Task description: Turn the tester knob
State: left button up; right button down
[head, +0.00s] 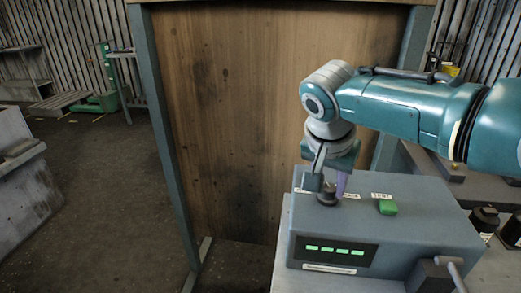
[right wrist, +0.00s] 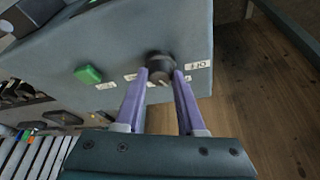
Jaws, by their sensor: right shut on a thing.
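The tester (head: 400,235) is a grey box on a bench at the right of the head view. Its dark round knob (head: 327,199) stands on the top face, and it also shows in the right wrist view (right wrist: 160,64). My right gripper (head: 329,187) reaches down from above, its purple fingers on either side of the knob. In the right wrist view my right gripper (right wrist: 162,77) is shut on the knob, next to an "OFF" label (right wrist: 197,65). Other labels are partly hidden by the fingers. My left gripper is not in view.
A green button (head: 387,208) sits on the tester's top, right of the knob. A display with several green marks (head: 335,249) is on its front. A wooden panel (head: 235,110) stands behind. Dark parts (head: 486,220) lie to the right. Floor is open at left.

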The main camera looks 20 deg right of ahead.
jog(key=c, duration=0.5)
grip_release()
jog(key=p+v, duration=0.2)
jog(key=v, duration=0.8)
jog(key=shift+p, duration=0.3)
jog(key=shift+f, duration=0.1)
